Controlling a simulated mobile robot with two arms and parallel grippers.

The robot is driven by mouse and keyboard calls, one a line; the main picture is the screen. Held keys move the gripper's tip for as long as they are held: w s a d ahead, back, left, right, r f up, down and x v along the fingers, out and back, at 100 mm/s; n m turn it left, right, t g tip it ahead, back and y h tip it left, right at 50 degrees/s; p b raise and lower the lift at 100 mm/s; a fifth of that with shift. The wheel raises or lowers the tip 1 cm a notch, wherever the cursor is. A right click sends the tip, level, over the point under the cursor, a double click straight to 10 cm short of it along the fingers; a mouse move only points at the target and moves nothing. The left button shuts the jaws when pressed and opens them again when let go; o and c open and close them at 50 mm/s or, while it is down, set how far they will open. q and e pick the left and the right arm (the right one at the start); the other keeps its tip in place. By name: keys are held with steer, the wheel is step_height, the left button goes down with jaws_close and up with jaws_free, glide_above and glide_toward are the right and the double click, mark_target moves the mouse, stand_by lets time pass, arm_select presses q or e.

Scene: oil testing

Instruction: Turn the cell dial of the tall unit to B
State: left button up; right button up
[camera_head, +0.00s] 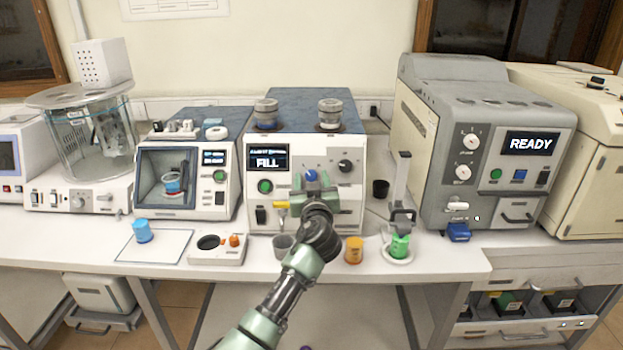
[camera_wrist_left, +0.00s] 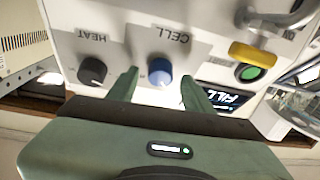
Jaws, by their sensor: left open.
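The blue cell dial (camera_head: 310,176) is on the front of the white unit (camera_head: 330,213) with the blue top and FILL screen. In the left wrist view, which is upside down, the blue dial (camera_wrist_left: 160,71) lies below the word CELL. My left gripper (camera_head: 311,187) is in front of this panel. Its two green fingers (camera_wrist_left: 158,80) are open, one on each side of the dial, with visible gaps. The dial's pointer and position letters are too small to read. My right gripper is not in view.
A black HEAT dial (camera_wrist_left: 92,70) sits beside the cell dial. A yellow lever (camera_head: 280,206) and green button (camera_head: 265,186) are to the left. An orange cup (camera_head: 353,250) and a stand with a green cup (camera_head: 399,246) are on the bench. A grey READY unit (camera_head: 490,150) stands right.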

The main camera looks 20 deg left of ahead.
arm_select(q)
jaws_close()
